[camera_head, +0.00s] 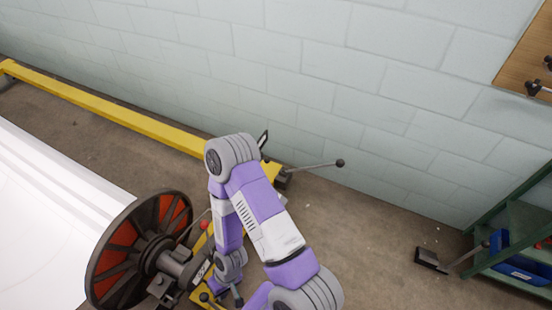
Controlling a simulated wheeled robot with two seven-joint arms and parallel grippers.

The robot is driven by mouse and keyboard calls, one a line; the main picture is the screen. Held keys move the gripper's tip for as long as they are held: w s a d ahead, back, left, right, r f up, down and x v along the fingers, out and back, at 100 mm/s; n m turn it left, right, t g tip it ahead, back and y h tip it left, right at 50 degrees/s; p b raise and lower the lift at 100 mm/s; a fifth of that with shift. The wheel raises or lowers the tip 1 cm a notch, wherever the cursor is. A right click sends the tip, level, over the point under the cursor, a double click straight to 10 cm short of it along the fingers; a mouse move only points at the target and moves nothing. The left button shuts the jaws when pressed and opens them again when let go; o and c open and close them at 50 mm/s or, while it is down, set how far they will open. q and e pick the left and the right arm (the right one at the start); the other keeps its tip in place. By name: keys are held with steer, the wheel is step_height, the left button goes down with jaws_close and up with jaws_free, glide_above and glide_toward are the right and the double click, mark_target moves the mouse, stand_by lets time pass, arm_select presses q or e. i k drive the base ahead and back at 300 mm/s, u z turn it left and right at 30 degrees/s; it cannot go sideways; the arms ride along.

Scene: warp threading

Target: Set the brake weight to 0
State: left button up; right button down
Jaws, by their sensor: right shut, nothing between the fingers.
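My right arm comes in from the bottom, bends at a grey joint, and reaches down beside the large reel (115,262) with a dark rim and red-orange panels. My right gripper (237,297) is small and dark in this view, shut and empty near the machine's yellow frame. A thin rod with a red knob (204,225) stands between the reel and my arm. A grey lever (315,165) with a black ball end sticks out to the right behind my arm. I cannot make out the brake weight; my arm hides part of this area. My left gripper is not in view.
A long yellow beam (110,106) runs along the block wall (310,75). White sheet material (45,215) fills the left. A green shelf (505,240) with blue bins (520,270) stands at the right. The floor between my arm and the shelf is mostly clear.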

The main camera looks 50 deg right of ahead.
mark_target(267, 160)
steer(key=z, duration=1.65)
steer(key=k, duration=0.45)
steer(key=z, duration=0.35)
steer(key=i, duration=1.6)
steer(key=u, duration=0.6)
